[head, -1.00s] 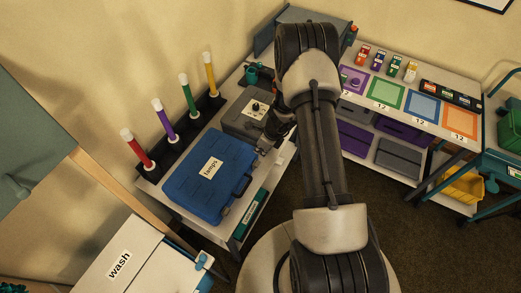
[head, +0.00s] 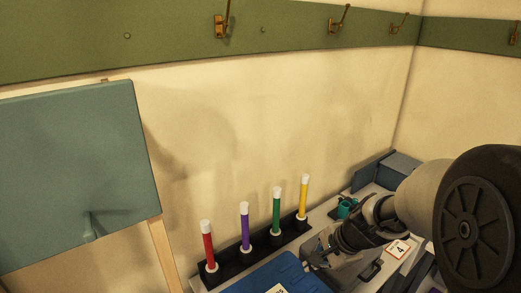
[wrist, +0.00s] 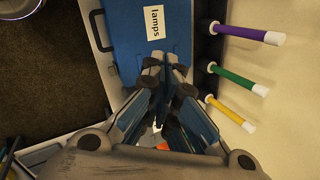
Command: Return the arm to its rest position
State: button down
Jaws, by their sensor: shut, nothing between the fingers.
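My gripper (head: 318,256) shows at the lower right of the head view, over the table beside the blue case, with my arm coming in from the right edge. In the wrist view my gripper (wrist: 165,68) points toward the blue case labelled "lamps" (wrist: 125,45), its fingers together and nothing visible between them. The blue case (head: 262,277) shows only in part at the bottom of the head view. I cannot tell the exact height of the gripper above the table.
Red (head: 208,247), purple (head: 245,228), green (head: 276,212) and yellow (head: 304,197) sticks stand in a black rack behind the case. A teal panel (head: 75,180) is at left; a green hook rail (head: 170,40) crosses the wall above.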

jog(key=s+n+h+b, duration=0.3)
jog(key=s+n+b, duration=0.7)
jog(key=s, duration=1.4)
jog(key=n, duration=0.4)
jog(key=shift+r+t+b, duration=0.3)
jog(key=shift+t+b, duration=0.05)
jog(key=shift+t, duration=0.05)
